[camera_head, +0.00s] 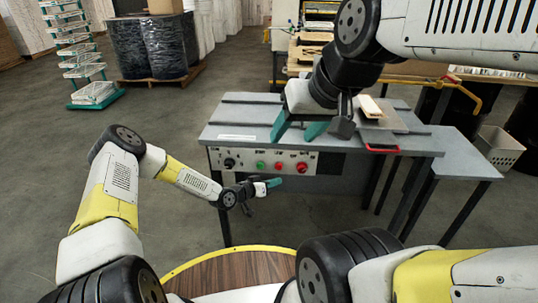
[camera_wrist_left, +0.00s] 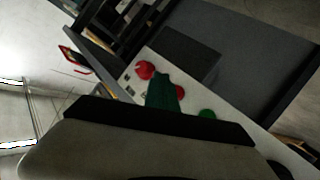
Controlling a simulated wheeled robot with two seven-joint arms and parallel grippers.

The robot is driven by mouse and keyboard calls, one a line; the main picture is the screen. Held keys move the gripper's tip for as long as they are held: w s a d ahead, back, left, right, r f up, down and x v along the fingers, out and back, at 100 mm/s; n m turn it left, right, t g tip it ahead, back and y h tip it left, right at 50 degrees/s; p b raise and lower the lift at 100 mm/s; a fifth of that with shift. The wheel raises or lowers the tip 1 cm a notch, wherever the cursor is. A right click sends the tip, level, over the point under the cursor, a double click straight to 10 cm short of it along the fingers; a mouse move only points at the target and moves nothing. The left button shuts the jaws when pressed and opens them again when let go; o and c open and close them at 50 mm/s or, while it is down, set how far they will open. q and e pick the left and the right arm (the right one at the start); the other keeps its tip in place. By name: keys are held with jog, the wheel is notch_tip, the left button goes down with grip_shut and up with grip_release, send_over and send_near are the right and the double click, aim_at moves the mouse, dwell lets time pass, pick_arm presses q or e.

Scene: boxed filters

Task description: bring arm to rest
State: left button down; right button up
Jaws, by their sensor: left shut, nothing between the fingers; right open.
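My left gripper (camera_head: 274,183) is shut and empty. It is in front of the control panel of the grey machine table (camera_head: 240,112), below the tabletop's front edge. In the left wrist view its teal fingertips (camera_wrist_left: 162,92) show together against the panel with its red and green buttons. My right gripper (camera_head: 298,130) is open, its two teal fingers apart, pointing down over the front part of the machine table. I see nothing between its fingers. I cannot tell whether the fingertips touch the tabletop.
A pale flat piece (camera_head: 370,107) lies on the machine table right of my right gripper. A red handle (camera_head: 382,149) juts from the table's front edge. A round wooden top (camera_head: 230,272) is near me. A white bin (camera_head: 498,147) stands right.

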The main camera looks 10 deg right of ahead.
pick_arm(q)
jog(key=w+a+r+m+g+y, duration=0.15)
jog(key=a+r+y, duration=0.35)
jog(key=a+r, duration=0.75)
jog(key=s+a+r+n+y, duration=0.1)
jog(key=s+a+r+y, duration=0.2)
jog(key=a+r, duration=0.4)
jog(key=s+a+r+n+y, duration=0.15)
jog(key=a+r, duration=0.25)
jog(key=r, duration=0.5)
jog(key=s+a+r+n+y, duration=0.2)
jog(key=s+a+r, duration=0.5)
jog(key=s+r, duration=0.4)
jog(key=s+a+r+n+h, duration=0.1)
jog(key=s+r+n, duration=0.1)
jog(key=s, duration=1.5)
jog(key=shift+s+r+n, duration=0.2)
jog(key=shift+r+n, duration=0.1)
jog(key=shift+n, duration=0.1)
jog(key=shift+a, duration=0.1)
